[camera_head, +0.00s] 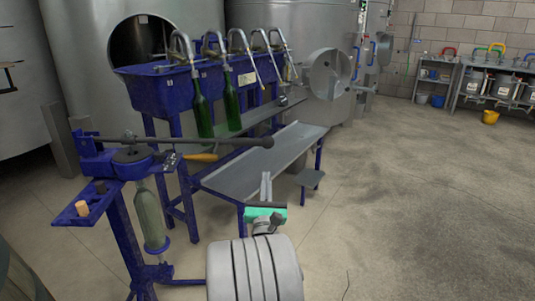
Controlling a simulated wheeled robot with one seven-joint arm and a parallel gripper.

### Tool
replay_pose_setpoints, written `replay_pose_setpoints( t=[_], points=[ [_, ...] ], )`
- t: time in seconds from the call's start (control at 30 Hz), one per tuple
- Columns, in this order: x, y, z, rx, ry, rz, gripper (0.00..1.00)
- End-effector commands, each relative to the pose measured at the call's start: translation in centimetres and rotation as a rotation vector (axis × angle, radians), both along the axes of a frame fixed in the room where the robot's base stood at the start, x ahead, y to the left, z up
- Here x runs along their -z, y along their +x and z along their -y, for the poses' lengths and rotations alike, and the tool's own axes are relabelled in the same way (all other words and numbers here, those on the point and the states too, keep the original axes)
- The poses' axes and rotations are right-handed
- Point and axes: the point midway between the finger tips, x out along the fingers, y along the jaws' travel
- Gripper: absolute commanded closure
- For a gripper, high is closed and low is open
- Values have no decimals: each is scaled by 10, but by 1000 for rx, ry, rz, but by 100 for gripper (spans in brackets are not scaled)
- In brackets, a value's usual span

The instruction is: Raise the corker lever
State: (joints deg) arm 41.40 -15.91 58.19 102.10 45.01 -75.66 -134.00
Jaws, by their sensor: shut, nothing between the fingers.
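The corker (120,165) is a blue stand at the left. Its dark lever (225,139) lies almost level across the top, reaching right to a round black knob (267,142). A pale green bottle (148,217) stands upright in the corker under its head. My gripper (266,174) is in the lower middle, right of the corker. Its two thin grey fingers are together, with nothing between them. In the picture the fingertips are just below the knob, with a gap; the distance in depth is hard to tell.
A wooden-handled tool (200,157) shows behind the lever. A blue filler (160,90) with green bottles (201,115) and a grey sloping tray (265,160) stands behind. Open floor (430,200) lies to the right.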

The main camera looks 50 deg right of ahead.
Motion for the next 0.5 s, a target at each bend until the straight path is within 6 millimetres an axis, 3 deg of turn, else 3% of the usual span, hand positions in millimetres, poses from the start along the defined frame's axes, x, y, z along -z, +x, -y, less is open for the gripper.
replay_pose_setpoints(
  t=[0.23, 0.33, 0.5],
  points=[
    [-23, 24, 33, 2, 2, -1, 100],
    [-45, 19, 30, 0, 0, 3, 100],
    [-57, 16, 28, 0, 1, 1, 100]
  ],
)
